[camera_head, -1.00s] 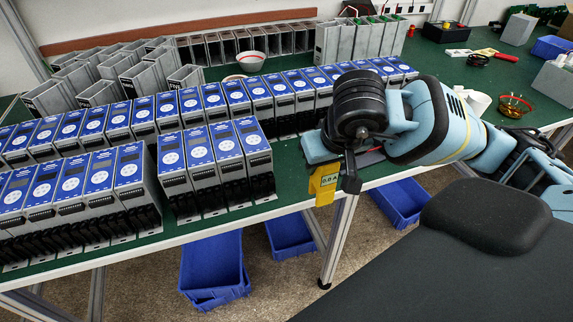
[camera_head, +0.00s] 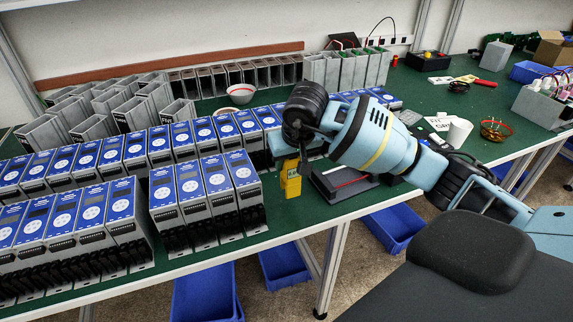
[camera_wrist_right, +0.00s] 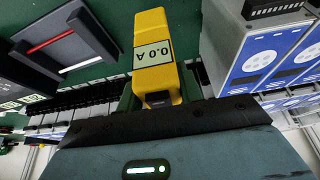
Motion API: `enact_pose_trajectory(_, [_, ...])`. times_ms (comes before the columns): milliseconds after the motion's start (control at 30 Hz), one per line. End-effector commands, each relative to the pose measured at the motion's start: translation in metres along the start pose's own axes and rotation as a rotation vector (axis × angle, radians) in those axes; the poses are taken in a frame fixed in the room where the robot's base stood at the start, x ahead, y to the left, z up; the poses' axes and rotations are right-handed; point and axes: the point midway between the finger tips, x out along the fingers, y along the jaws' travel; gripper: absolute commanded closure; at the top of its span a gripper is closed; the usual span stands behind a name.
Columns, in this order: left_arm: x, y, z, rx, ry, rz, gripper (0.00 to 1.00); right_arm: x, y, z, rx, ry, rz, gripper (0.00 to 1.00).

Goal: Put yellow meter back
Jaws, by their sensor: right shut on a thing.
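The yellow meter (camera_head: 291,179) is upright beside the right end of the front blue starter group. My right gripper (camera_head: 300,158) is shut on it from above. In the right wrist view the meter (camera_wrist_right: 154,55) shows a display reading 0.0 A and sits at the gripper (camera_wrist_right: 160,105); the fingertips are mostly hidden. I cannot tell whether the meter touches the green table. A dark holder (camera_head: 343,183) with a red and a white strip lies just right of the meter; it also shows in the right wrist view (camera_wrist_right: 62,48). My left gripper is not in view.
Blue-faced starters (camera_head: 205,195) stand in rows left of the meter, close to it. Grey empty housings (camera_head: 140,105) stand behind.

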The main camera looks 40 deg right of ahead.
Motion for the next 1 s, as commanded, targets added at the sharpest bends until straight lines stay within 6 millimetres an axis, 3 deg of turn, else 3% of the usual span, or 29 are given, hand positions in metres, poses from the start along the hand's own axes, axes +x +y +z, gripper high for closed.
enact_pose_trajectory(133, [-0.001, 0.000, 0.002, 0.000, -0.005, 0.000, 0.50, 0.006, 0.001, -0.016, 0.003, 0.003, -0.001, 1.00])
enact_pose_trajectory(500, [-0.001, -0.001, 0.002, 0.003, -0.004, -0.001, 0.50, 0.013, 0.001, -0.027, 0.003, 0.002, -0.001, 1.00])
enact_pose_trajectory(733, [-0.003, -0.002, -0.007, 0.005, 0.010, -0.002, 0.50, 0.040, 0.001, -0.014, 0.001, 0.002, -0.001, 1.00])
enact_pose_trajectory(1000, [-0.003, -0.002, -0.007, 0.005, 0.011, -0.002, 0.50, 0.044, 0.001, -0.012, 0.000, 0.004, 0.000, 1.00])
